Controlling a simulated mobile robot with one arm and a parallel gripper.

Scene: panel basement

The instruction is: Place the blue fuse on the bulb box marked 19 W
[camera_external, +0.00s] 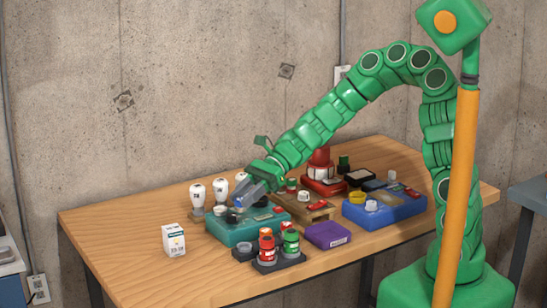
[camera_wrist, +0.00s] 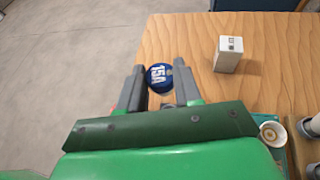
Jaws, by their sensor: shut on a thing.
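A blue fuse (camera_wrist: 160,77) with white "15A" lettering sits between the two grey fingers of my gripper (camera_wrist: 159,68), which is shut on it. In the external view my gripper (camera_external: 247,195) holds the fuse low over the left part of a teal tray (camera_external: 222,236); the fingers partly hide it there. A white bulb box (camera_external: 173,240) stands upright alone at the left front of the table. In the wrist view the box (camera_wrist: 229,55) is ahead and right of the fingers, apart from them. Its wattage mark is too small to read.
Several white bulbs (camera_external: 197,197) stand upright in holders behind the tray. Red and green fuses (camera_external: 267,246) stand in a dark holder right of the box, near a purple case (camera_external: 327,235). A blue tray (camera_external: 384,214) lies farther right. Bare table (camera_external: 120,225) surrounds the box's left.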

